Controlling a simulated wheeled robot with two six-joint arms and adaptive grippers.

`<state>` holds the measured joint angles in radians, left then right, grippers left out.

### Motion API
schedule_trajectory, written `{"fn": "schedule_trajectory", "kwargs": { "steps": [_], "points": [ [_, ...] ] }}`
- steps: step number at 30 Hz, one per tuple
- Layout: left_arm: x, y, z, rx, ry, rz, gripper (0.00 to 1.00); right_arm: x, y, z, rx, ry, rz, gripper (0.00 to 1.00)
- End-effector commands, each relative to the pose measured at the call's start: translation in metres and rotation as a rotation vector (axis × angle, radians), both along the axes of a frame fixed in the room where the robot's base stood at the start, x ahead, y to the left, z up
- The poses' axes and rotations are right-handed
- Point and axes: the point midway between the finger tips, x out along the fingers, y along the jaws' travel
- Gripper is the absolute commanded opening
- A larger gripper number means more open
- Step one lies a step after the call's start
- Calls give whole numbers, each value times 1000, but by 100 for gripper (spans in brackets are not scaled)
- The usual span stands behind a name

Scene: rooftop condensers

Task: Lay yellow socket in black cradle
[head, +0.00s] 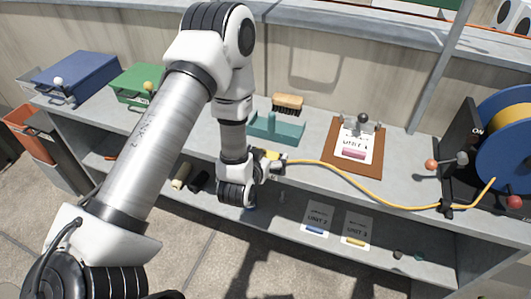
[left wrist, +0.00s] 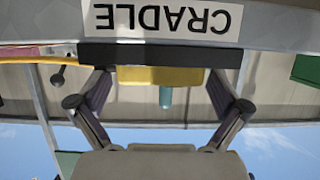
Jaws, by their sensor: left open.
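The yellow socket (head: 272,155) is at the bench's front edge beside my left gripper (head: 266,168); a yellow cable runs from it to the right. In the left wrist view, which is upside down, the yellow socket (left wrist: 160,76) shows between the spread fingers of my left gripper (left wrist: 160,84). The gripper is open around it. The black cradle (left wrist: 160,54) is a dark bar against the socket, by a white label reading CRADLE (left wrist: 163,18). The bar hides part of the socket, so how deep it sits cannot be told. My right gripper is not in view.
A teal holder (head: 277,127) and a brush (head: 288,101) stand just behind. A brown clipboard (head: 371,152) lies right of them. The yellow cable (head: 350,180) crosses the bench to a blue reel (head: 515,155). Blue (head: 75,76) and green (head: 135,85) boxes are left.

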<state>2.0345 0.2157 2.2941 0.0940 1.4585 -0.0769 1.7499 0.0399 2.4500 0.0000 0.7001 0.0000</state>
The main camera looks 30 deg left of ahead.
Motion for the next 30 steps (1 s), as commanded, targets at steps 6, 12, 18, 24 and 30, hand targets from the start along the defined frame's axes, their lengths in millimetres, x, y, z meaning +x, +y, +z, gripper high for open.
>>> {"fn": "schedule_trajectory", "kwargs": {
  "steps": [6,12,18,24,30],
  "points": [
    [-2,-1,18,-1,0,0,100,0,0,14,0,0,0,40],
    [-50,-13,33,1,6,-2,100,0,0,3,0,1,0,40],
    [-83,-22,58,2,9,-2,100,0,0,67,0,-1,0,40],
    [-103,-27,61,1,4,-1,100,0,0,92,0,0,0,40],
    [-119,-34,30,-30,137,-14,100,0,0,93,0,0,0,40]
  ]
}}
